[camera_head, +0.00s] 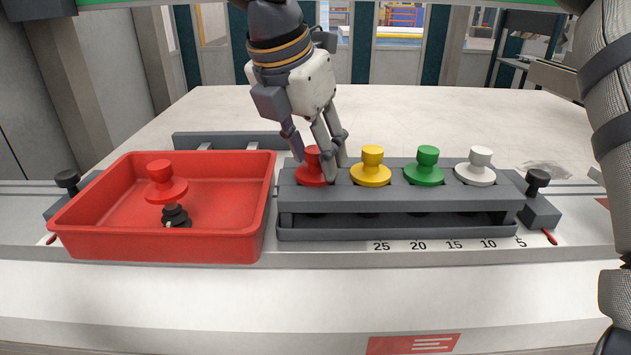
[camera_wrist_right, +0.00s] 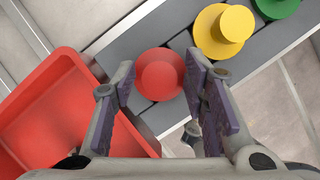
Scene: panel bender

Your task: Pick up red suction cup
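A red suction cup (camera_head: 311,173) stands upright in the leftmost slot of the grey rack (camera_head: 400,200). My right gripper (camera_head: 319,160) comes down over it from above. In the right wrist view the red cup (camera_wrist_right: 160,75) lies between the two fingers of the right gripper (camera_wrist_right: 160,84), which are apart on either side of it, with no clear grip on it. A finger hides part of the cup in the head view. A second red suction cup (camera_head: 165,184) is in the red bin (camera_head: 90,220). My left gripper is not in view.
Yellow (camera_head: 371,170), green (camera_head: 425,170) and white (camera_head: 476,170) suction cups stand in the rack to the right of the red one. A small black part (camera_head: 175,215) is in the bin. Black-knobbed clamps (camera_head: 538,205) flank the setup.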

